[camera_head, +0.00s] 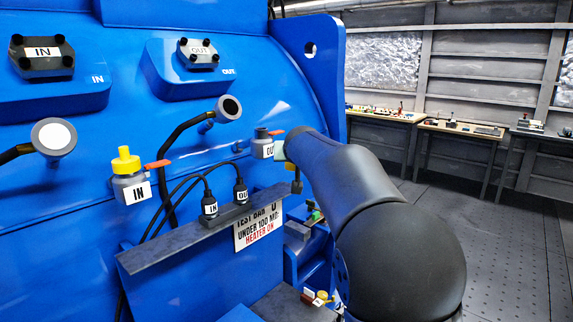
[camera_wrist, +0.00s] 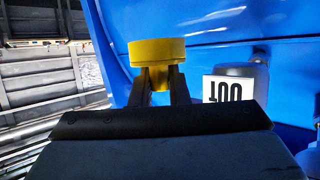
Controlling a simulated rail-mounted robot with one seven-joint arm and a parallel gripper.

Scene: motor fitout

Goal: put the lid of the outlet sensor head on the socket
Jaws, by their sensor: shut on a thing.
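My gripper (camera_wrist: 160,80) is shut on a yellow round lid (camera_wrist: 157,50), which sits at its fingertips in the wrist view. The outlet sensor head (camera_head: 263,145), labelled OUT, stands on the blue housing with a grey top and no yellow lid on it. In the wrist view its OUT label (camera_wrist: 222,89) appears upside down, to the right of the held lid and apart from it. In the head view my arm hides the lid and most of my gripper. The inlet sensor head (camera_head: 130,188), labelled IN, wears a yellow lid (camera_head: 125,161).
Orange levers (camera_head: 158,164) stick out beside the sensor heads. Two cabled plugs (camera_head: 240,191) stand on a grey ledge (camera_head: 190,238) with a warning sign (camera_head: 258,228) below. Small coloured parts (camera_head: 321,297) lie lower down. Workbenches (camera_head: 455,128) stand far right, beyond open floor.

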